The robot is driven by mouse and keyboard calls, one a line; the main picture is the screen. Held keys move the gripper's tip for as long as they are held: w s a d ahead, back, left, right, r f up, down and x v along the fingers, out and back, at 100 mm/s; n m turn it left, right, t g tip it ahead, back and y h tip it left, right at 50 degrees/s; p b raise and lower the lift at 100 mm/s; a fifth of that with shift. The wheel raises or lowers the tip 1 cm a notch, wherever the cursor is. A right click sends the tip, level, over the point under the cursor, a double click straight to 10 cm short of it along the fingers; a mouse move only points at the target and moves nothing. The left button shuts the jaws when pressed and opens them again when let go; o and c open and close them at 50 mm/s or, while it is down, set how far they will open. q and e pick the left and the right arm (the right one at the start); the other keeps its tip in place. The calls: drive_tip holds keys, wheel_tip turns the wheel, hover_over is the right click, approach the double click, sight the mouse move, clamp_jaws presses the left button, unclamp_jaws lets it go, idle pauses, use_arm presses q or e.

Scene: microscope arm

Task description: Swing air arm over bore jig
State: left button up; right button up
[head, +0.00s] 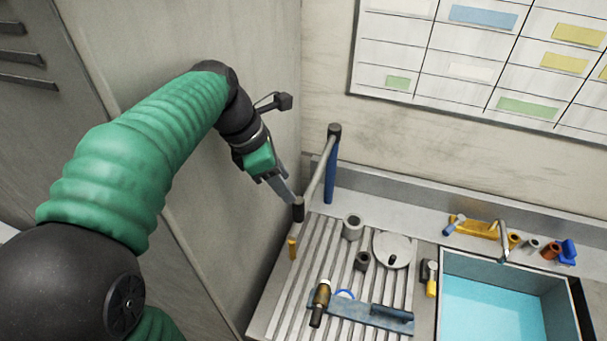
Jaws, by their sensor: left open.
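The air arm (317,180) is a grey bar. It runs from the black cap of a blue post (331,178) forward and left to a dark end block (298,210). A thin rod with an orange tip (292,246) hangs below that end, near the left edge of the slatted bench. The bore jig seems to be the blue plate (365,316) lower right, with a brass and dark cylinder (321,299) at its left end. My left gripper (284,191) is open, its fingers close beside the end block; I cannot tell whether they touch it. My right gripper is out of view.
On the slatted bench (318,245) stand a grey ring (352,227), a small dark ring (362,260) and a round lidded disc (391,250). A blue-filled basin (490,307) with a tap (502,238) is at right. A wall (245,150) rises close to the left.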

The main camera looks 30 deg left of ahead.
sight(303, 208)
use_arm(q)
drive_tip(key=shift+w+d+f, duration=0.25)
drive_tip(key=shift+w+d, duration=0.4)
drive_tip(key=shift+d, duration=0.3)
drive_tip(key=f, duration=0.2)
drive_tip(key=f+p, duration=0.1)
drive_tip(key=f, duration=0.2)
drive_tip(key=w+f+p, duration=0.1)
drive_tip(key=f, duration=0.1)
drive_tip(key=shift+a+f, duration=0.15)
drive_tip(key=shift+a, duration=0.2)
drive_tip(key=w+f, duration=0.1)
drive_tip(key=d+f, duration=0.1)
drive_tip(key=f, duration=0.1)
drive_tip(key=shift+w+p, duration=0.3)
drive_tip(key=shift+w, duration=0.1)
drive_tip(key=shift+d, duration=0.4)
drive_tip(key=shift+s+d+r, duration=0.15)
drive_tip(key=shift+s+d, duration=0.05)
drive_tip(key=shift+d, duration=0.2)
drive_tip(key=shift+c, duration=0.4)
drive_tip(key=shift+s+d, duration=0.1)
drive_tip(key=shift+c, duration=2.4)
drive_tip(key=shift+a, duration=0.65)
clamp_jaws()
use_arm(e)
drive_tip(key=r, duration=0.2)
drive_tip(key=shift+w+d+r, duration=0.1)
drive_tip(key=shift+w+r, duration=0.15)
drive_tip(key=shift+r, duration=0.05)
